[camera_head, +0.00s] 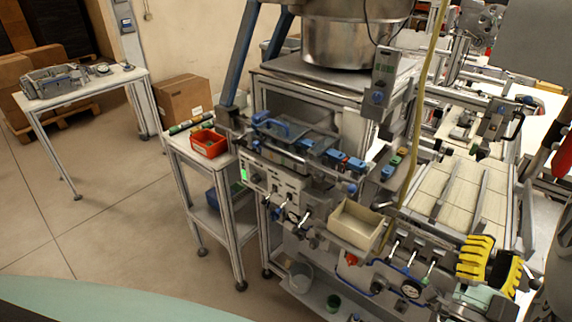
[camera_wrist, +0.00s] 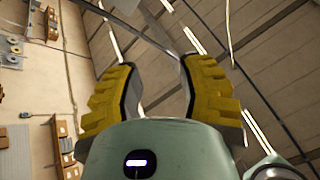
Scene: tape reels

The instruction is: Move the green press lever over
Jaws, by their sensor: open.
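My gripper (camera_head: 494,252) has two ribbed yellow fingers and is at the lower right of the head view, in front of the machine's right side. In the wrist view my gripper (camera_wrist: 160,68) is open with nothing between its fingers, pointing towards the ceiling and wall. The machine front has a pale control panel (camera_head: 272,181) with several small levers and a bright green patch (camera_head: 244,172) at its left end. More levers (camera_head: 411,255) with pale tips stand at the lower right. I cannot tell which lever, if any, is the green press lever.
A cream bin (camera_head: 355,226) sits on the machine front. A side table holds a red bin (camera_head: 208,143). A large metal bowl (camera_head: 340,35) stands on top behind. A yellow hose (camera_head: 421,100) hangs down to the right. The floor (camera_head: 110,210) at left is clear.

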